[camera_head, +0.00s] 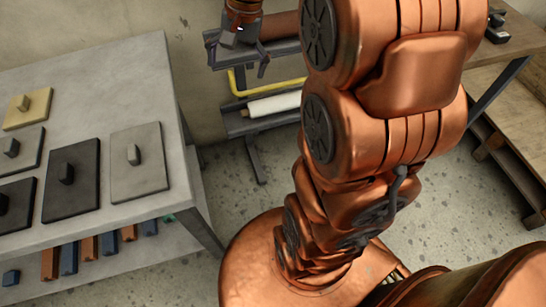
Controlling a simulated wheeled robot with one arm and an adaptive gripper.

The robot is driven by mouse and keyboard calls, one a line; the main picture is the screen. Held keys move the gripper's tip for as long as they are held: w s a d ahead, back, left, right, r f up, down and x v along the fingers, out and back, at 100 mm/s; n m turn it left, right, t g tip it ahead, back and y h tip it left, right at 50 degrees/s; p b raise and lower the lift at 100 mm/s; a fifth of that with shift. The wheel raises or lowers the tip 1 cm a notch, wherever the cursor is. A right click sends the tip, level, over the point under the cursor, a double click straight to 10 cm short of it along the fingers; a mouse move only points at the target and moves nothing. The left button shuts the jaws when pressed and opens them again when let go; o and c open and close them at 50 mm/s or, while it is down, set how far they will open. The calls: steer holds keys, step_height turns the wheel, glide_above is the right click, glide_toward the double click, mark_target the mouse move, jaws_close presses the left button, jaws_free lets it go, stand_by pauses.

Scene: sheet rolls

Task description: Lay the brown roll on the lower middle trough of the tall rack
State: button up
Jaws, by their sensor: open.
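The rack (256,160) stands at the top middle, partly hidden by my arm. A brown roll (281,26) lies along its upper level, with its right part hidden behind my arm. My gripper (238,62) is open, with its fingers spread, in front of the left end of that level. Nothing shows between the fingers, and I cannot tell whether they touch the rack. A white roll (274,104) lies on a lower trough of the rack. The lower middle trough cannot be singled out, as much of the rack is hidden.
A grey table (90,75) at the left holds several flat plates with knobs. Blue and orange blocks (89,248) sit on its lower shelf. A yellow bent bar (262,89) runs along the rack. A wooden pallet (510,160) stands at the right. Speckled floor (235,195) shows between table and rack.

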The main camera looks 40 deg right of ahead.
steer(key=s+a+f+n+g+h, duration=0.1)
steer(key=s+a+f+n, duration=0.1)
steer(key=s, duration=0.5)
steer(key=s+a+f+n+g, duration=0.1)
steer(key=s+a+f+n, duration=0.1)
steer(key=s, duration=0.6)
steer(key=s+a+f+n+h, duration=0.1)
steer(key=s+a+n, duration=0.3)
steer(key=s, duration=0.4)
steer(key=shift+f+n+g+h, duration=0.3)
steer(key=shift+f+n+g, duration=0.1)
steer(key=shift+f+n, duration=0.3)
